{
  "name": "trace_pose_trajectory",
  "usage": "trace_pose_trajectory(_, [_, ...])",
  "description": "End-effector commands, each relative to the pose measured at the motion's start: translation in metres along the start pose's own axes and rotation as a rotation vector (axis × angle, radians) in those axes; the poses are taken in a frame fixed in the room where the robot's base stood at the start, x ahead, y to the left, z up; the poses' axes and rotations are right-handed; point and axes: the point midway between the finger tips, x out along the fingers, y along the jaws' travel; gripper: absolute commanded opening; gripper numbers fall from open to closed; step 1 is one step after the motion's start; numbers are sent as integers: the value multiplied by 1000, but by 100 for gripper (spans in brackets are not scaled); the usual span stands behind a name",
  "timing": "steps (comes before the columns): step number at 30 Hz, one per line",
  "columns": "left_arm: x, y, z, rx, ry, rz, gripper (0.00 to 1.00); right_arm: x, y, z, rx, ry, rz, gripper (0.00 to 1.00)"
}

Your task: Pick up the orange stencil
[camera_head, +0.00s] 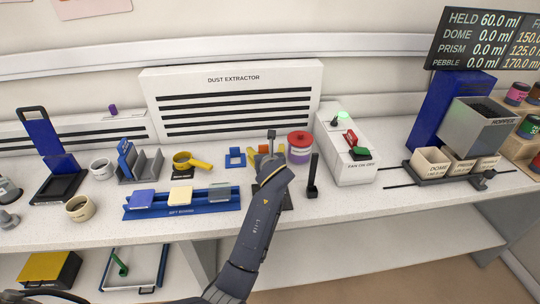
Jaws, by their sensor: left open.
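The orange stencil (263,149) lies on the white worktop in front of the dust extractor. Only small orange parts of it show, because my left gripper covers most of it. My left gripper (270,152) reaches in from the front over the stencil's place, with its jaws open. I cannot tell whether it touches the stencil. A blue stencil (235,157) lies just to the left. My right gripper is not in view.
A blue rack (181,201) sits at the front. The dust extractor (234,99) bounds the back.

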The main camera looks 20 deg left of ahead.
Motion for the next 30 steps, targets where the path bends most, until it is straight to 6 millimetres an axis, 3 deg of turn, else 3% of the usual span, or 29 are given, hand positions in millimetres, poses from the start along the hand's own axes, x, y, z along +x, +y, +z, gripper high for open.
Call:
trace_pose_trajectory(14, [34,3,-6,19,9,4,80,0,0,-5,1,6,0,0])
trace_pose_trajectory(22, [65,3,-6,19,10,5,80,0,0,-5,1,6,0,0])
trace_pose_trajectory(30, [75,4,-6,18,9,4,80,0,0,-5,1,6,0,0])
